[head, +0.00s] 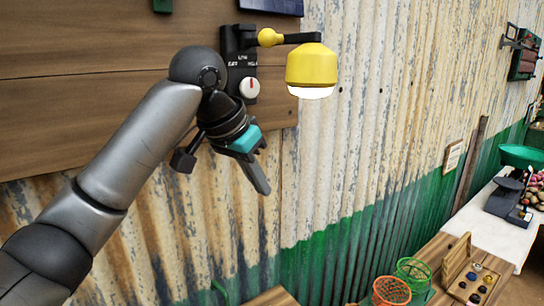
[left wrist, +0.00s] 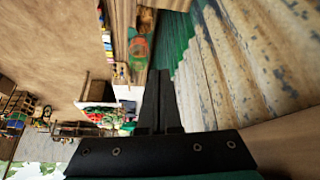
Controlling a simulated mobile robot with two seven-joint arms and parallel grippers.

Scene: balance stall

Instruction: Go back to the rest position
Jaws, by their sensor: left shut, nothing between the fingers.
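My left gripper (head: 262,188) hangs in front of the corrugated wall, below a wall switch box. It is shut with nothing in it and points down and to the right. In the left wrist view its two dark fingers (left wrist: 158,100) lie together. The black switch box (head: 240,62) carries a white knob (head: 250,89) with a red mark pointing roughly up. The gripper is below the knob and apart from it. A yellow lamp (head: 312,65) on a black arm beside the box has a bright white underside. My right gripper is in neither view.
The corrugated wall (head: 350,150) and wooden boards (head: 100,60) stand close behind my left arm. At the lower right are an orange basket (head: 391,290), a green basket (head: 413,272) and a wooden tray (head: 457,260). A white-topped counter (head: 490,225) lies beyond.

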